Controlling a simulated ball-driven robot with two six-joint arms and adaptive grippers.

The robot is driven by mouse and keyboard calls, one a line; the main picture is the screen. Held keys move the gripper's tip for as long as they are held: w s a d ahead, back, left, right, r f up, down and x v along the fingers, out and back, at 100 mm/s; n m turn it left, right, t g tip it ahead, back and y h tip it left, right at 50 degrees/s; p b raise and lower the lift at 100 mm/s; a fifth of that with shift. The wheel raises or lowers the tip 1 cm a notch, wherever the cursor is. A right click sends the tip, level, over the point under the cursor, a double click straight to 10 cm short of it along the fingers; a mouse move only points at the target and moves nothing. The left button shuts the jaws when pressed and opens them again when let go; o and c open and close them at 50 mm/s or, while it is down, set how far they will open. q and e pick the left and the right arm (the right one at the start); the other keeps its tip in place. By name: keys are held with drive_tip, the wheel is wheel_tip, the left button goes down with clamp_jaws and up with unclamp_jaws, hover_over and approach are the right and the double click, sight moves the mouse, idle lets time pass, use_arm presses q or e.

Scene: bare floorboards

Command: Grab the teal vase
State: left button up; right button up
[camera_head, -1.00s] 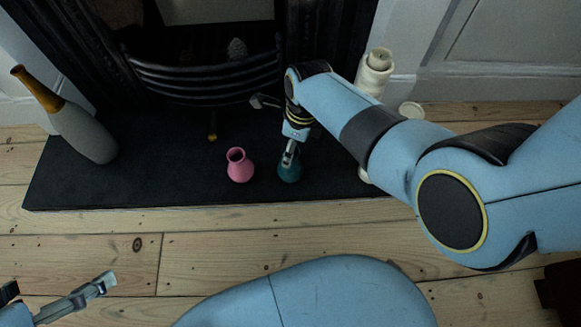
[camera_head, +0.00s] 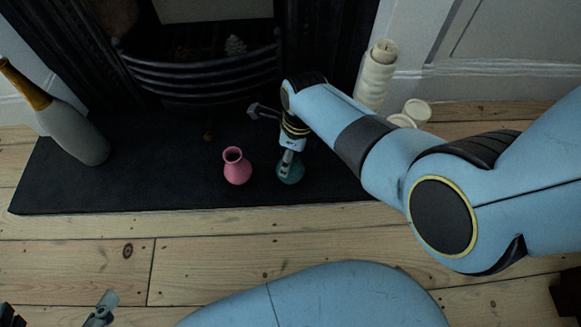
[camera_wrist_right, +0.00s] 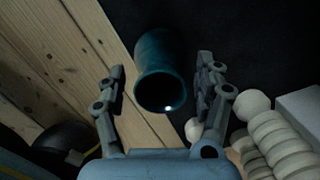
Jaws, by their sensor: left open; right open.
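The teal vase (camera_head: 291,174) stands on the dark hearth slab, right of a pink vase (camera_head: 236,167). In the right wrist view the teal vase (camera_wrist_right: 160,85) shows its round mouth and lies between two spread fingers. My right gripper (camera_wrist_right: 160,70) is open, with a gap visible on each side of the vase. In the head view my right gripper (camera_head: 288,157) is over the teal vase and hides part of it. My left gripper (camera_head: 104,306) is open at the bottom left edge, partly cut off and far from the vase.
A grey bottle-shaped vase with an orange neck (camera_head: 75,135) stands on the left of the hearth slab (camera_head: 130,185). A cream ribbed candle (camera_head: 376,75) and pale round pieces (camera_head: 416,110) are behind my right arm. A black fire grate (camera_head: 205,75) is at the back.

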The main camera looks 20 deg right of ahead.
clamp_jaws()
idle(0.5)
drive_tip(key=shift+r, duration=0.1)
